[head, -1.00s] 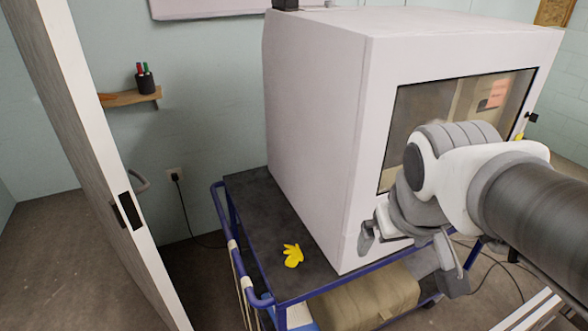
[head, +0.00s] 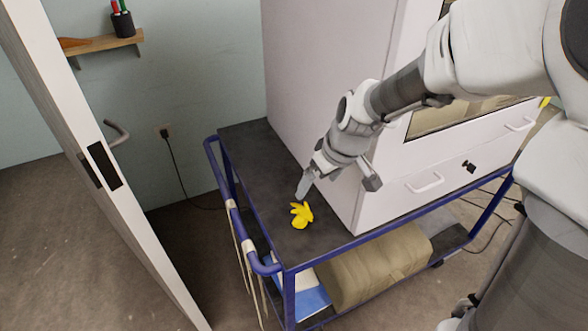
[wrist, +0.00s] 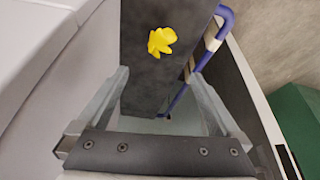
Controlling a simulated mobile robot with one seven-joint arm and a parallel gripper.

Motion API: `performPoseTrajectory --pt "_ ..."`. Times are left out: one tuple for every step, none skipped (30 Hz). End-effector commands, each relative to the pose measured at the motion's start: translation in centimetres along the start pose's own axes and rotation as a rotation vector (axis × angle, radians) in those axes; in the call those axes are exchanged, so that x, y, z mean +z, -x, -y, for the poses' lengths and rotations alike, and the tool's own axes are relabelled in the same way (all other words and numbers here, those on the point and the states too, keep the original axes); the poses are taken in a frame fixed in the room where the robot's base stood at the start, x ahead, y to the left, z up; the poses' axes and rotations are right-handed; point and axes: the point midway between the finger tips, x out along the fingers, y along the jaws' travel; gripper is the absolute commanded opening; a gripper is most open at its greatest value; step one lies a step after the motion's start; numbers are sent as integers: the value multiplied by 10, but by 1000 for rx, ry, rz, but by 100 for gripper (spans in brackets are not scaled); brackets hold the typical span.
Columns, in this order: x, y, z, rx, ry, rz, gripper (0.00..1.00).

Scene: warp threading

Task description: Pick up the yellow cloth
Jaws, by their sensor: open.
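The yellow cloth (head: 302,214) lies crumpled on the dark top of the blue-framed cart (head: 262,182), left of the large white cabinet. In the wrist view the yellow cloth (wrist: 161,41) shows beyond the fingers, near the upper middle. My gripper (head: 338,186) is open and empty.
The white cabinet (head: 320,75) stands on the cart close to my arm. The cart's blue handle rail (head: 229,205) is on the left. A white door (head: 95,150) stands further left. A tan bundle (head: 375,268) lies on the lower shelf.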

Motion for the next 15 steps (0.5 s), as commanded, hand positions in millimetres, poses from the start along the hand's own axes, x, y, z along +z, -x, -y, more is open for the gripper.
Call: performPoseTrajectory --pt "0 -7 1 -7 3 -7 100" --pt "0 -10 2 -10 5 -10 100" --pt "0 -15 3 -14 7 -11 100" --pt "0 -20 4 -15 7 -12 100" --pt "0 -26 4 -15 9 -12 100" --pt "0 -35 5 -16 9 -12 100" --pt "0 -42 5 -16 10 -12 100" --pt "0 -49 5 -17 10 -12 100" --pt "0 -58 5 -16 10 -12 100" --pt "0 -65 5 -16 10 -12 100" --pt "0 -71 5 -16 10 -11 100" --pt "0 -80 6 -16 10 -10 100" --pt "0 -87 5 -15 9 -11 100" --pt "0 -93 5 -15 9 -11 100" --pt "-1 -100 5 -14 9 -11 100"
